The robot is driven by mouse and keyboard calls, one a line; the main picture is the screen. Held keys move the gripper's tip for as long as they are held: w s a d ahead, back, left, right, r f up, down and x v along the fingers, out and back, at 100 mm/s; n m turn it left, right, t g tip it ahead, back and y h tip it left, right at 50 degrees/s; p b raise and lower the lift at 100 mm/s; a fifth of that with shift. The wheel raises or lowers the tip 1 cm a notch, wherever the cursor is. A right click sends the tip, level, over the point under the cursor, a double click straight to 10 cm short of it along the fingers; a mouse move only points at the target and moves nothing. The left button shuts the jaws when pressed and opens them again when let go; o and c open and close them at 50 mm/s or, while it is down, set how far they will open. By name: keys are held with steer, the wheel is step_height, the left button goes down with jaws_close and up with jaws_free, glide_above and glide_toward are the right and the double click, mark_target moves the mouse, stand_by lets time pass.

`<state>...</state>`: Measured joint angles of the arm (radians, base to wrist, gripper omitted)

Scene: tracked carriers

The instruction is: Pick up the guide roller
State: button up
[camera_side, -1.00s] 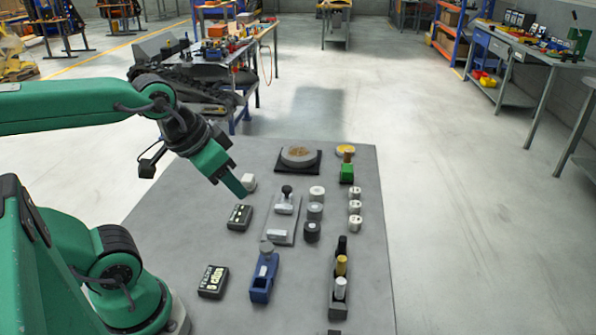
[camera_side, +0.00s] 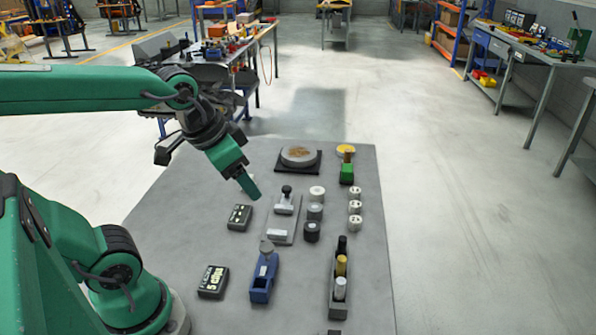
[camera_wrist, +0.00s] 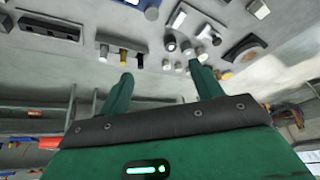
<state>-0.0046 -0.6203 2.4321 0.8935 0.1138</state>
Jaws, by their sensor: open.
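Several short cylinders stand on the grey table, and I cannot tell for sure which is the guide roller. One column has a white cylinder (camera_side: 317,193), a grey one (camera_side: 315,211) and a black one (camera_side: 312,231). To its right stand small white cylinders with dark holes, one of them the middle one (camera_side: 354,207). My gripper (camera_side: 253,193) is open and empty, in the air left of these columns. In the wrist view, its two fingers (camera_wrist: 160,69) are spread apart, with cylinders (camera_wrist: 187,48) beyond them.
A plate with a black knob (camera_side: 283,218) lies left of the cylinders. A narrow tray (camera_side: 334,308) holds upright pegs. A blue holder (camera_side: 262,280), dark boxes (camera_side: 212,281) and a round disc (camera_side: 299,155) stand around. The table's right strip is clear.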

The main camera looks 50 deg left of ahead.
steer(key=w+f+m+g, duration=0.3)
steer(key=w+f+m, duration=0.2)
steer(key=w, duration=0.5)
steer(key=m+g, duration=0.2)
steer(key=m, duration=0.3)
glide_above(312, 226)
steer(key=f, duration=1)
steer(key=shift+s+f, duration=0.15)
steer(key=shift+s, duration=0.05)
steer(key=shift+w+f, duration=0.25)
steer(key=shift+f, duration=0.4)
steer(key=shift+f, duration=0.1)
steer(key=shift+f, duration=1.2)
steer(key=shift+f, duration=0.1)
steer(key=shift+f, duration=2.5)
steer(key=shift+c, duration=0.3)
